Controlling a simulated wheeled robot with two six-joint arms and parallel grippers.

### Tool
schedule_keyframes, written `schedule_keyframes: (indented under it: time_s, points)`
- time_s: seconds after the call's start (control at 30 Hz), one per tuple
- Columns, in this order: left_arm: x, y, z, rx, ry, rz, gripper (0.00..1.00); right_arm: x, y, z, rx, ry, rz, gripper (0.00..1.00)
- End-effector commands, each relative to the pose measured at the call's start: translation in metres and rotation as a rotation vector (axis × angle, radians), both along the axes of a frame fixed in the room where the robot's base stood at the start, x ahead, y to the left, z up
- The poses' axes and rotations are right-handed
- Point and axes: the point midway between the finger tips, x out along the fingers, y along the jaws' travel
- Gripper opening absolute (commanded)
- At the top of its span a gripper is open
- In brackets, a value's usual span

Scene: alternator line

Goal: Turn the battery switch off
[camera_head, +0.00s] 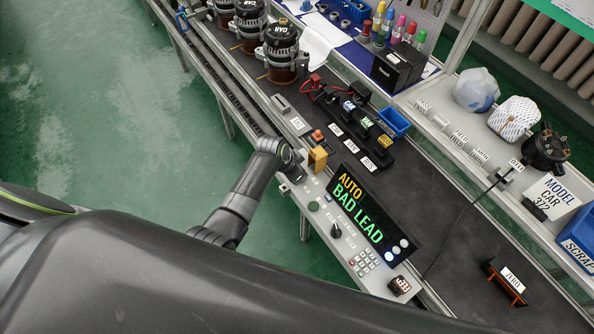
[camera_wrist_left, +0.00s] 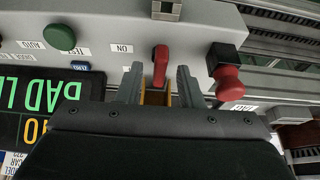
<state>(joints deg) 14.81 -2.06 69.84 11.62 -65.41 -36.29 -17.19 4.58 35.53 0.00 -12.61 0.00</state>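In the left wrist view a red lever switch (camera_wrist_left: 160,65) stands on the grey control panel (camera_wrist_left: 200,20), with an "ON" label (camera_wrist_left: 122,48) beside it. I take this lever to be the battery switch; no battery label on it is readable. My left gripper (camera_wrist_left: 159,82) is open, its two fingers on either side of the lever's lower end; contact cannot be told. In the head view my left gripper (camera_head: 294,170) is at the near edge of the panel and hides the lever. My right gripper is not in view.
A red knob on a black base (camera_wrist_left: 228,82) and a green button (camera_wrist_left: 60,38) flank the lever. A yellow block (camera_head: 317,158) stands close by the gripper. The display (camera_head: 362,212) reads "AUTO BAD LEAD". A dark conveyor belt (camera_head: 450,220) runs behind the panel.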

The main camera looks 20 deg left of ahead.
Motion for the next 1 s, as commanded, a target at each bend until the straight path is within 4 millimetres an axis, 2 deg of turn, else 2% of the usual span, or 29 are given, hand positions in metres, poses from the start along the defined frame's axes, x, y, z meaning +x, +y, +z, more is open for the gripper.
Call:
schedule_keyframes:
  time_s: [0.23,0.37,1.0]
  points:
    - [-0.001,0.001,0.001,0.000,0.001,0.000,0.34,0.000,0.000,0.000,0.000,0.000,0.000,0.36]
    - [-0.004,0.003,0.009,0.001,0.001,0.000,0.34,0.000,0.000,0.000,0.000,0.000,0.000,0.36]
    - [-0.033,0.026,0.098,0.002,-0.003,0.000,0.34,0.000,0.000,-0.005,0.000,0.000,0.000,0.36]
